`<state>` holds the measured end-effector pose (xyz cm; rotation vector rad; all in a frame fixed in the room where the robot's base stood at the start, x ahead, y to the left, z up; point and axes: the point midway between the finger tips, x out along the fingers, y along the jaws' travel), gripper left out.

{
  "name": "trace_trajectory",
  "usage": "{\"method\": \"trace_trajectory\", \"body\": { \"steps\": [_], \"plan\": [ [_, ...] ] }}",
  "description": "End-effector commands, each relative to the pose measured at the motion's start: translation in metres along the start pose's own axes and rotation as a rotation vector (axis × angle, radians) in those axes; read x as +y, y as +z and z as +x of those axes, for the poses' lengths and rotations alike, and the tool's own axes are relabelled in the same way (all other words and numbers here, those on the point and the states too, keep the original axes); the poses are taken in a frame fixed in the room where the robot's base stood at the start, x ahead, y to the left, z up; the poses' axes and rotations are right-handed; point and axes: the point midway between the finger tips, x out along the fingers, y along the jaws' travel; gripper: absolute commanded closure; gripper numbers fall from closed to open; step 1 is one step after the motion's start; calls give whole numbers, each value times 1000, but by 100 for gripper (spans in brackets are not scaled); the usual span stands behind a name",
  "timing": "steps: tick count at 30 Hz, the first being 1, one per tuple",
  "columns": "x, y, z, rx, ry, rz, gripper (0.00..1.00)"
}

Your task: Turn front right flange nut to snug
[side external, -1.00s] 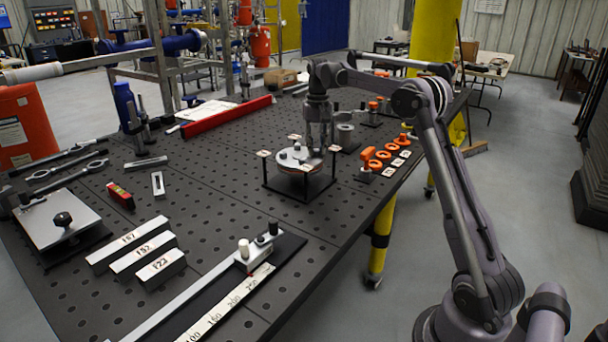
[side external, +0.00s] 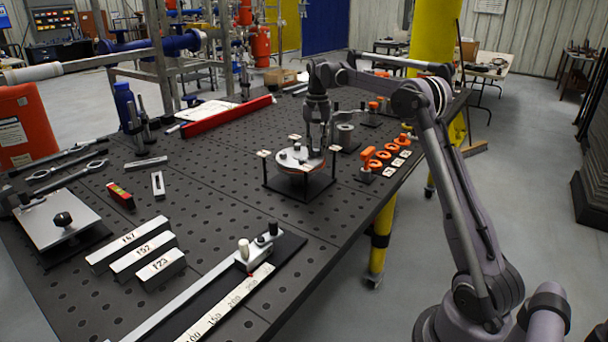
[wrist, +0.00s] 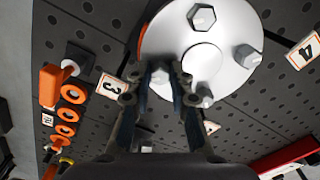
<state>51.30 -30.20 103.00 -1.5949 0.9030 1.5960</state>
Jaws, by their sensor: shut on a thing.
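The round flange (side external: 301,163) sits on a black stand on the perforated bench, with small numbered tags around it. The wrist view shows its pale face (wrist: 203,62) with three exposed hex nuts: a top one (wrist: 201,17), a right one (wrist: 246,56) and a lower one (wrist: 205,95). My gripper (side external: 314,150) points down onto the flange's right side. In the wrist view my gripper (wrist: 163,73) is shut on a further flange nut (wrist: 160,74), mostly hidden between the fingers. I cannot tell how far it is threaded down.
Orange rings (side external: 376,160) lie right of the stand in the side view. A red bar (side external: 226,116) lies behind it.

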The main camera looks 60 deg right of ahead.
Motion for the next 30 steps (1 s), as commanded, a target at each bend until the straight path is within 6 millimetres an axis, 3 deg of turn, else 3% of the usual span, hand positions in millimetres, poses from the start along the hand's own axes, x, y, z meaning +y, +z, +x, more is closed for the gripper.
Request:
{"method": "trace_trajectory", "body": {
  "steps": [1,2,3,4,17,30],
  "plan": [
    [0,0,-2,3,-2,-1,100],
    [0,0,-2,3,-2,-1,71],
    [0,0,-2,3,-2,-1,59],
    [0,0,-1,3,-2,-1,57],
    [0,0,-7,1,-1,-1,57],
    [0,0,-59,1,-1,-1,57]
  ]
}}
